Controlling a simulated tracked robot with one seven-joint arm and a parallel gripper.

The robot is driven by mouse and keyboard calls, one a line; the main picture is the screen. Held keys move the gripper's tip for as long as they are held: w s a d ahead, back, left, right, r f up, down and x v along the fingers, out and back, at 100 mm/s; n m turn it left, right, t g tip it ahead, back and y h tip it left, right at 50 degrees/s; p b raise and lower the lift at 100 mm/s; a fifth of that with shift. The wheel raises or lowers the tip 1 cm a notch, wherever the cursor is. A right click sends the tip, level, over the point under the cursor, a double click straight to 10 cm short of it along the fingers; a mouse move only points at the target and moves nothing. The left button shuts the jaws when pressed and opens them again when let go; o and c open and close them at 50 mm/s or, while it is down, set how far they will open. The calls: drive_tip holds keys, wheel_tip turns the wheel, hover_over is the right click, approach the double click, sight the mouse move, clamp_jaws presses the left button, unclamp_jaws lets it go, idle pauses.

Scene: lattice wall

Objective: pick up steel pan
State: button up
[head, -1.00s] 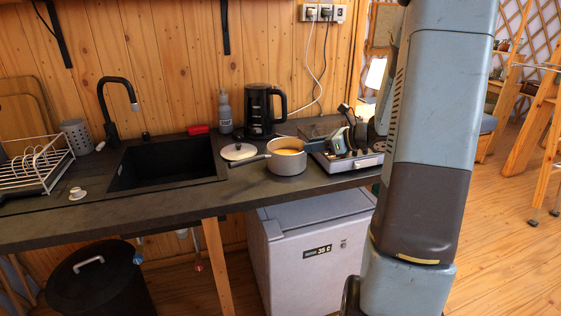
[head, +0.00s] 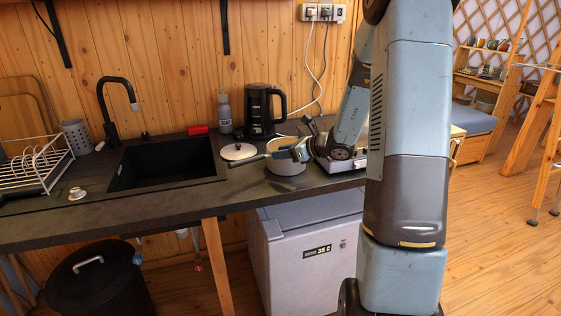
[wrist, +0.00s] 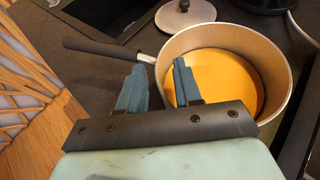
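The steel pan (head: 287,168) stands on the dark counter, its dark handle pointing left. In the wrist view the pan (wrist: 274,73) is on the right, with orange-yellow contents, and its handle (wrist: 95,47) extends to the upper left. My gripper (wrist: 157,72) is open, with a clear gap between its two blue-grey fingers. The right finger overlaps the pan's interior in the picture; the left finger is outside, below the handle's base. The near pan wall shows between them. I cannot tell whether either finger touches it. In the head view my gripper (head: 289,152) is at the pan's rim and hides part of it.
A lid (head: 238,151) lies behind and left of the pan. The stove (head: 335,163) is just right of the pan, partly behind my arm. The sink (head: 163,165) is further left.

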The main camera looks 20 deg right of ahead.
drive_tip(key=shift+x, duration=0.95)
clamp_jaws()
idle(0.7)
